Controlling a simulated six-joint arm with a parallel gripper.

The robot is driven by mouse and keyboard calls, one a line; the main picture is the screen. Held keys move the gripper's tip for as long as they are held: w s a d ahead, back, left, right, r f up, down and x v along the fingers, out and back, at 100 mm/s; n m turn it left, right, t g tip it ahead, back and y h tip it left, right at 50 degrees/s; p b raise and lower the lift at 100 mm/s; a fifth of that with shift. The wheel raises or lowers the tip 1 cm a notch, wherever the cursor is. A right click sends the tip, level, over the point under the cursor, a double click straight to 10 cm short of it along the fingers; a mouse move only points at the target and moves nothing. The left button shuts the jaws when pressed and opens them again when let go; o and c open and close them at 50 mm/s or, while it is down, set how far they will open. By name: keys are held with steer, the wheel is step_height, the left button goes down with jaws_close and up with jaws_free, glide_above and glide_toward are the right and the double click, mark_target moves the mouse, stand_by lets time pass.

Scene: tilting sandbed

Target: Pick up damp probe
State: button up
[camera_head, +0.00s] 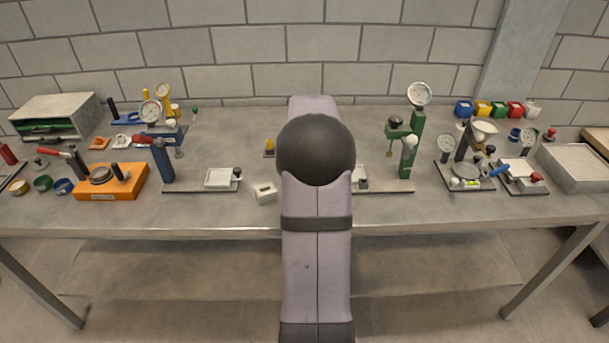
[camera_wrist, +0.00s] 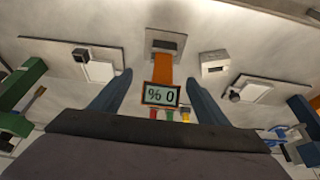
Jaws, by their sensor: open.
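The damp probe (camera_wrist: 163,68) shows in the wrist view as an orange body with a small dark-framed screen reading "% 0". Its far end meets a grey holder block (camera_wrist: 165,34) with a dark slot. My gripper (camera_wrist: 159,79) is open, with one blue-grey finger on each side of the probe in the picture. A gap shows between the probe and each finger. I cannot tell how deep the probe lies between the fingers. In the head view my arm covers the middle of the bench, and I cannot make out the probe there.
A small white block (camera_head: 264,192) sits left of my arm; it also shows in the wrist view (camera_wrist: 214,63). A blue-posted stand (camera_head: 162,165) is on the left and a green-posted stand (camera_head: 408,155) on the right. An orange box (camera_head: 112,184) stands further left. The bench front (camera_head: 230,212) is mostly clear.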

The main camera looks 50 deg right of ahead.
steer(key=shift+w+p+x, duration=0.25)
steer(key=shift+p+x, duration=1)
steer(key=shift+x, duration=0.7)
steer(key=shift+w+d+f, duration=0.1)
steer(key=shift+f, duration=0.45)
steer(key=c, duration=1.1)
